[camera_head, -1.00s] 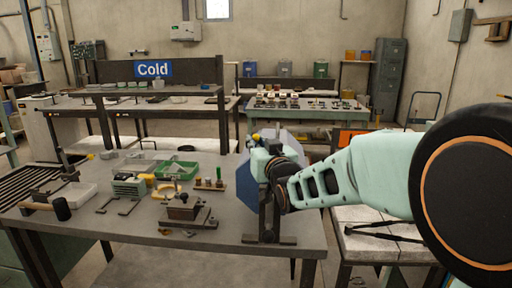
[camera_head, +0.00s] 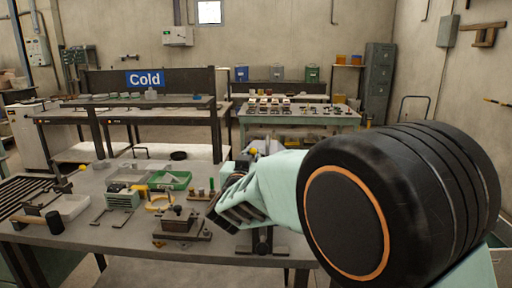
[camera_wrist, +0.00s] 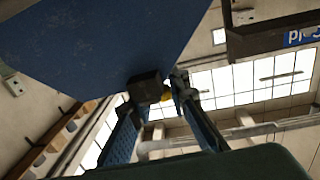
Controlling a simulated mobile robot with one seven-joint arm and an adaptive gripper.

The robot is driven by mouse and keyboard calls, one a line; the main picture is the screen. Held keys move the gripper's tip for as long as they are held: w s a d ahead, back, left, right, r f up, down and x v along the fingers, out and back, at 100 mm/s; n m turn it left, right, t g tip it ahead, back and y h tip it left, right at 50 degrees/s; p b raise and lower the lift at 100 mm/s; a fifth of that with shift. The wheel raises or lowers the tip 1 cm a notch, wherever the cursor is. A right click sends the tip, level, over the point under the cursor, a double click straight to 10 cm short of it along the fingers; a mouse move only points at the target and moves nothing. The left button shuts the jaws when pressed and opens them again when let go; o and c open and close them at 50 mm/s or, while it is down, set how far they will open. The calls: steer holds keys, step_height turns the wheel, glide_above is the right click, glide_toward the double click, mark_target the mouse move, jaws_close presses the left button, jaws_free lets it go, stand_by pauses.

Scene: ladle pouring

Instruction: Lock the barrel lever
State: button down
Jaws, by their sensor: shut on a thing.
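The barrel (camera_wrist: 85,45) shows in the wrist view as a large flat blue face filling the upper left. In the head view my arm hides most of it; its dark stand (camera_head: 262,244) shows at the table's right end. My gripper (camera_wrist: 152,98) has its fingertips beside a dark block, the barrel lever (camera_wrist: 145,88), just under the blue face. It is shut on the lever. In the head view my arm mostly hides the gripper, and I cannot tell the lever's exact angle.
The near grey table (camera_head: 70,258) holds a mallet (camera_head: 52,221), a green tray (camera_head: 172,181), a yellow ring (camera_head: 158,205) and a dark mould block (camera_head: 180,222) left of the stand. Behind is a bench with a "Cold" sign (camera_head: 145,79).

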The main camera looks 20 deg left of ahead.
steer(key=shift+w+d+r+m+h+p, duration=0.1)
steer(key=shift+d+r+m+h+p, duration=0.1)
steer(key=shift+m+h+p, duration=0.55)
steer(key=shift+h, duration=0.25)
steer(key=c, duration=1.8)
jaws_free()
steer(key=shift+d+f, duration=0.1)
steer(key=shift+c, duration=0.2)
steer(key=s, duration=0.8)
